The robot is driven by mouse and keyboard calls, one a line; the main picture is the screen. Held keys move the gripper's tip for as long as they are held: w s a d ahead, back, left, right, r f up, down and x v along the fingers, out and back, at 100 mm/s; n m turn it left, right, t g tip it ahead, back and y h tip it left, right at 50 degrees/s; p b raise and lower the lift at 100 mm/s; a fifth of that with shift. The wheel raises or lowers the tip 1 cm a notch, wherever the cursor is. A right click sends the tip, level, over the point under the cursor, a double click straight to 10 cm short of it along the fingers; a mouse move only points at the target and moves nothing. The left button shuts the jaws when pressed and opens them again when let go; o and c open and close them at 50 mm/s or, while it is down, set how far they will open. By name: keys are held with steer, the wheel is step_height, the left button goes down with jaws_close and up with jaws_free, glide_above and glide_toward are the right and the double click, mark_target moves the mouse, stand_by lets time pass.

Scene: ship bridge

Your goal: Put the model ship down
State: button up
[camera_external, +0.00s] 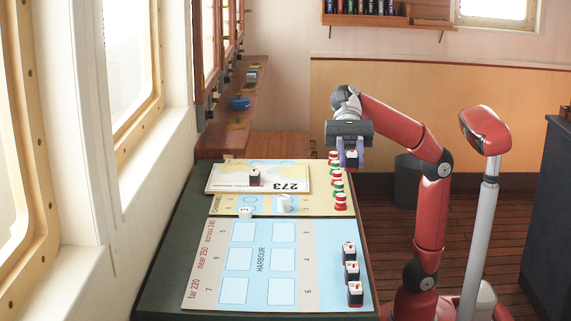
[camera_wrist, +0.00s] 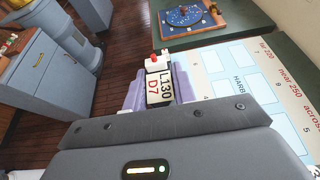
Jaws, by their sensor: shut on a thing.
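A small model ship (camera_wrist: 159,88), black with a white top and a red funnel, sits between the purple fingers of my gripper (camera_wrist: 157,92). Its side facing the wrist camera reads "L130 D7". In the external view my gripper (camera_external: 351,152) is shut on the ship (camera_external: 351,159) and holds it in the air near the table's right edge, right of the 273 card. The harbour board (camera_external: 262,293) lies on the green table, with pale blue squares that look empty. Three similar ships (camera_external: 351,271) stand in a column on its right side.
Red, green and white buoys (camera_external: 338,186) line the right edge below my gripper. A blue dial board (camera_wrist: 185,16) shows in the wrist view.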

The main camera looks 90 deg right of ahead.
steer(key=w+d+m+t, duration=0.4)
steer(key=w+d, duration=0.4)
steer(key=w, duration=0.1)
steer(key=m+t+h+b, duration=0.8)
steer(key=m+b, duration=0.2)
steer(key=b, duration=0.1)
glide_above(272, 174)
step_height(272, 174, down, 14)
steer(key=shift+f, duration=0.15)
steer(key=shift+n+t, duration=0.3)
steer(key=shift+f+b, duration=1)
steer(key=shift+f, duration=1.2)
steer(key=shift+f, duration=0.2)
steer(key=o, duration=0.9)
steer(key=shift+o, duration=0.2)
